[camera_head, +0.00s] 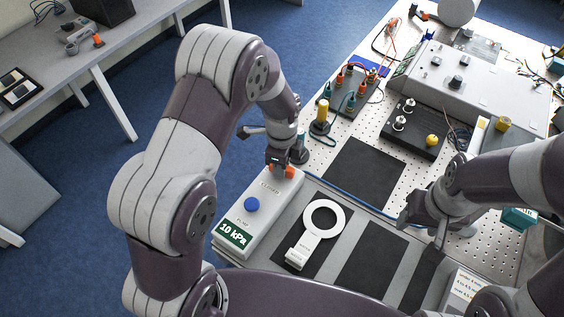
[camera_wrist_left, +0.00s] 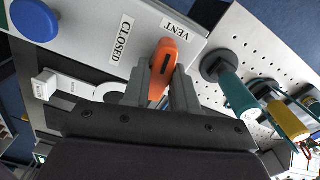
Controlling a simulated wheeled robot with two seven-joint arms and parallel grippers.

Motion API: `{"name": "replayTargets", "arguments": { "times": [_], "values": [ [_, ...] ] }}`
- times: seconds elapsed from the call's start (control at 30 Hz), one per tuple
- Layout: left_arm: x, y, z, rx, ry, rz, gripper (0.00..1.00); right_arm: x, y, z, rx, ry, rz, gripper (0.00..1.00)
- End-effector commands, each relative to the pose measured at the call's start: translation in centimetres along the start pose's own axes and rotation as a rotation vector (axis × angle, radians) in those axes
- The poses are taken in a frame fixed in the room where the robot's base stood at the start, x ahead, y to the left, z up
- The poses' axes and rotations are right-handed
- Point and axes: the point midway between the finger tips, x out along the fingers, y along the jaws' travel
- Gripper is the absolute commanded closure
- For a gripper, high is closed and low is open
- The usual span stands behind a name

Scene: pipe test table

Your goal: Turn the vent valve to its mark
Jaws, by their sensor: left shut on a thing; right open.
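The vent valve is an orange handle (camera_wrist_left: 162,68) on a light grey box; it also shows in the head view (camera_head: 290,171). My left gripper (camera_wrist_left: 160,80) is shut on the orange handle, with one grey finger on each side of it. In the left wrist view the labels VENT (camera_wrist_left: 178,27) and CLOSED (camera_wrist_left: 122,38) are on the box beside the handle. The box (camera_head: 233,215) also has a blue button (camera_head: 252,204) and a display (camera_head: 234,233) reading 10 kPa. My right gripper (camera_head: 422,226) is open and empty over the right side of the table.
A white ring-shaped tool (camera_head: 322,218) lies on a dark mat right of the box. Coloured connectors (camera_head: 348,90) and a black block with knobs (camera_head: 412,128) stand further back. A dark square mat (camera_head: 363,172) is bare.

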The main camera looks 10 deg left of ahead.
Motion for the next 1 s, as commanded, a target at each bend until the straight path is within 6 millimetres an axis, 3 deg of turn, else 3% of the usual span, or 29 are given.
{"name": "replayTargets", "arguments": {
  "times": [0.4,0.93,0.97,1.0],
  "values": [
    [-0.33,-0.32,0.03,0.169,0.0,-0.01,1.0,-0.23,0.0,-0.03,0.0,0.0,0.0,0.44],
    [-0.36,-0.38,0.03,0.191,-0.001,-0.012,1.0,-0.24,0.0,-0.03,0.0,0.0,0.0,0.44],
    [-0.36,-0.38,0.03,0.191,-0.001,-0.012,0.69,-0.24,0.0,-0.03,0.0,0.0,0.0,0.44],
    [-0.36,-0.38,0.02,0.191,-0.001,-0.012,0.56,-0.24,0.0,-0.03,0.0,0.0,0.0,0.44]
  ]
}}
